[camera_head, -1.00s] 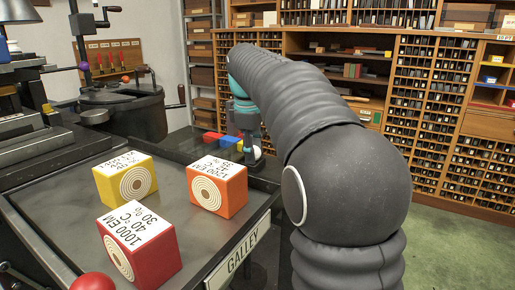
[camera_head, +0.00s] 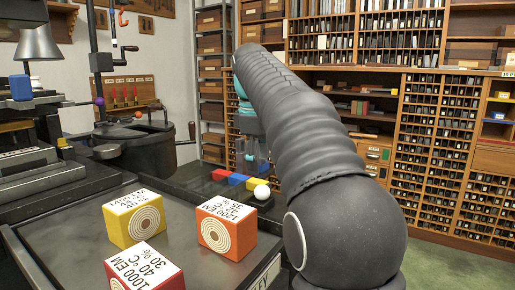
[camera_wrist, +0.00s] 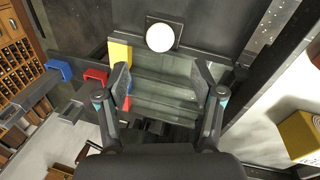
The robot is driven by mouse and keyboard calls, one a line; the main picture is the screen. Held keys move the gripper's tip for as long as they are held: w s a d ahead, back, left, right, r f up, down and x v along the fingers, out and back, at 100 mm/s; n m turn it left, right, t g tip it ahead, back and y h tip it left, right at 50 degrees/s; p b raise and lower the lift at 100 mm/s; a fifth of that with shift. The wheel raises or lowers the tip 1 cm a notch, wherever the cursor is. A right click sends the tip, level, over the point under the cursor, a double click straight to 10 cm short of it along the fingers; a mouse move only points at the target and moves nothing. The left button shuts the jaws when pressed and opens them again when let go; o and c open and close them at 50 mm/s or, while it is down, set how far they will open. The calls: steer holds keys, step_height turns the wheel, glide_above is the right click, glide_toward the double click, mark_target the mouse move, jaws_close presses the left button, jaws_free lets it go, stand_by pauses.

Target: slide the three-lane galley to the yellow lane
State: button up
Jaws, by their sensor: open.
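The galley is a dark tray with a row of red (camera_head: 221,174), blue (camera_head: 237,179) and yellow (camera_head: 253,184) lane marks along its edge. A white ball knob (camera_head: 262,191) sits beside the yellow mark. In the wrist view the white knob (camera_wrist: 160,37) is on a dark plate beyond my fingertips, with a yellow block (camera_wrist: 120,54) just left of it. My gripper (camera_wrist: 162,76) is open and empty, its fingers spread and apart from the knob. In the head view my gripper (camera_head: 254,152) hangs above the marks, partly hidden by my arm.
Yellow (camera_head: 134,218), orange (camera_head: 227,231) and red (camera_head: 146,270) printed cubes stand on the dark galley table (camera_head: 60,238) in front. A black round machine (camera_head: 135,140) with a crank stands behind left. Wooden type cabinets (camera_head: 430,160) fill the back wall.

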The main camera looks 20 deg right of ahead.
steer(key=shift+s+a+r, duration=0.1)
steer(key=shift+s+r, duration=0.05)
steer(key=shift+r, duration=0.7)
steer(key=shift+s+a+r, duration=0.1)
steer(key=shift+r, duration=0.7)
